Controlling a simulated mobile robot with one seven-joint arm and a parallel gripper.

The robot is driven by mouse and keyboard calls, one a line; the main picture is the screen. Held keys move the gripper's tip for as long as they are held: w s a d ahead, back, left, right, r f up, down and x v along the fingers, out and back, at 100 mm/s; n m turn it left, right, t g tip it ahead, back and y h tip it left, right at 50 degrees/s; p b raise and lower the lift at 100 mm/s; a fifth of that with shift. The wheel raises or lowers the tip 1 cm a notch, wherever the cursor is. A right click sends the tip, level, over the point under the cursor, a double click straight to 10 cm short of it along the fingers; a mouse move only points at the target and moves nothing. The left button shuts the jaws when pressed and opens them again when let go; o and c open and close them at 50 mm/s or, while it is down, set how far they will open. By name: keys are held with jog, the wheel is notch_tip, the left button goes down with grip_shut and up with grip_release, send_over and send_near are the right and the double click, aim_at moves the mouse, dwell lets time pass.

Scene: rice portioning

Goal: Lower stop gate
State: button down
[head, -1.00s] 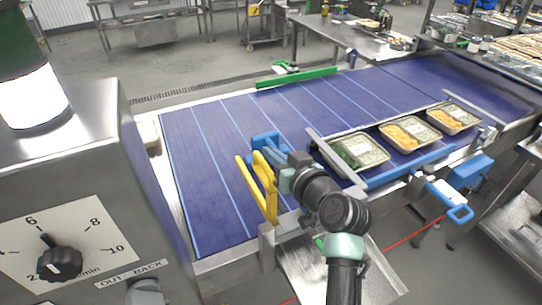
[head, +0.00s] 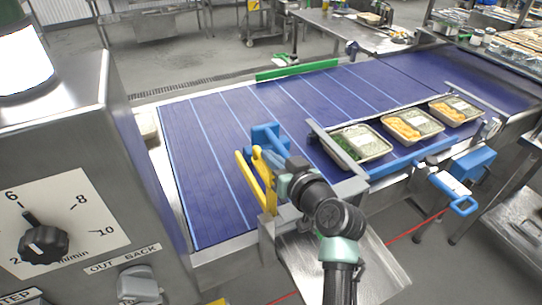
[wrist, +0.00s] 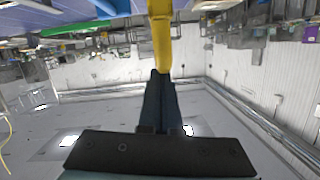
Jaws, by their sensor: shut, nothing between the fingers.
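A yellow upright frame (head: 258,178), which looks like the stop gate or its handle, stands at the near edge of the blue belt, beside a blue bracket (head: 267,137). My gripper is at the end of my dark arm, close to the right side of this frame; its fingers are hard to make out in the head view. In the wrist view my gripper (wrist: 161,74) has its dark fingers together. A yellow bar (wrist: 160,35) lies straight beyond the fingertips, touching or very close; I cannot tell which. Nothing shows held between the fingers.
Filled food trays (head: 358,143) sit in a row on the belt (head: 215,150) to the right, by a grey crossbar (head: 336,150) and blue rail (head: 410,160). A control box with a dial (head: 43,243) stands at left. The belt's left part is clear.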

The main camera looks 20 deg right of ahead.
notch_tip(320, 180, down, 5)
jog(key=b, duration=0.3)
jog(key=shift+r, duration=0.2)
